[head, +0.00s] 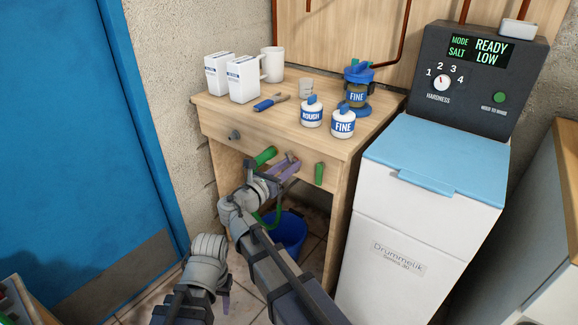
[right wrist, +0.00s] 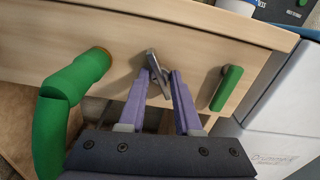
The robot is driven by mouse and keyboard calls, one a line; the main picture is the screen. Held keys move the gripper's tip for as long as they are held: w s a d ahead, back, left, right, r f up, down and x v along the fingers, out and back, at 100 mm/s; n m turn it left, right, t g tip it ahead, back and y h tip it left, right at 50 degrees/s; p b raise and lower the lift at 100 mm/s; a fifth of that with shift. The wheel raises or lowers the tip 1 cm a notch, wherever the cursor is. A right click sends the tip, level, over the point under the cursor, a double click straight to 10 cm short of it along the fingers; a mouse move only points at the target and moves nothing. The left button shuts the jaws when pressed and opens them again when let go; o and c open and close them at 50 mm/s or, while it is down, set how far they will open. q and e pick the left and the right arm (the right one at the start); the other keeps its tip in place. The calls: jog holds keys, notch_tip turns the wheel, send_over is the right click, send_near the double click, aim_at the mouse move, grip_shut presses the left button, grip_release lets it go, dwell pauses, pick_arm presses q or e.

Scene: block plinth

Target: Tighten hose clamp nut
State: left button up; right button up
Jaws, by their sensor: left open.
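A grey metal piece (right wrist: 158,75), which looks like the clamp nut, sits tilted on the wooden front in the right wrist view. A green hose (right wrist: 62,95) meets the front left of it; it also shows in the head view (head: 264,156). My right gripper (right wrist: 161,76) has its purple fingers on either side of the metal piece; whether they press on it is unclear. In the head view my right gripper (head: 287,163) is at the front, and its arm hides part of the hose. My left gripper (head: 226,302) is low, away from the bench, mostly hidden by its arm.
A green lever (head: 319,173) and a grey knob (head: 233,136) are on the bench front. A blue bucket (head: 290,232) is below; a white softener unit (head: 400,220) is right.

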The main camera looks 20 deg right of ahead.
grip_shut()
jog(key=shift+m, duration=0.3)
jog(key=m, duration=1.1)
jog(key=shift+a, duration=0.1)
jog(key=m, duration=0.6)
jog(key=shift+m, duration=0.3)
jog(key=m, duration=0.5)
jog(key=shift+r+m, duration=0.1)
jog(key=shift+m, duration=0.3)
